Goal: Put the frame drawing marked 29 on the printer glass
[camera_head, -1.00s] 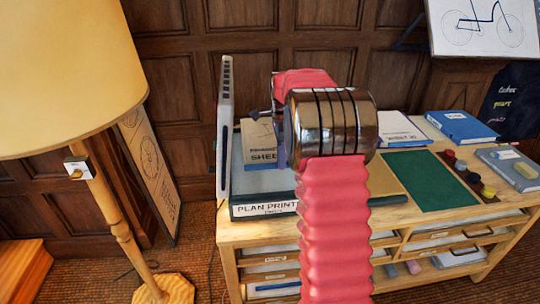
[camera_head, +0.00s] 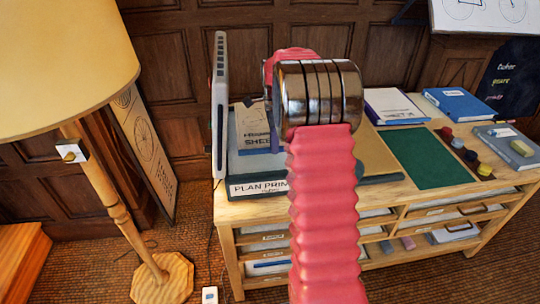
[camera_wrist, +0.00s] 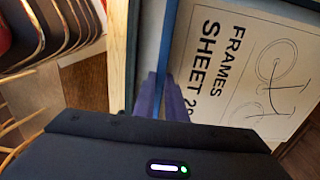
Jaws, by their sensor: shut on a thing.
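The frame drawing (camera_wrist: 235,70), a pale sheet with blue edging, reads "FRAMES SHEET 2" and a second digit partly hidden by my wrist housing; a bicycle outline is on it. My gripper (camera_wrist: 166,98) has purple fingers shut on its blue edge. In the head view the drawing (camera_head: 254,128) is over the plan printer (camera_head: 236,188); I cannot tell whether it touches the glass. The glass is mostly hidden by the drawing and my arm. The printer's lid (camera_head: 219,105) stands open, upright at the left.
The printer stands on the left end of a wooden cabinet (camera_head: 275,209). To its right are another sheet (camera_head: 392,102), a green mat (camera_head: 428,158), blue books (camera_head: 460,103) and small coloured blocks. A floor lamp (camera_head: 112,215) stands at the left.

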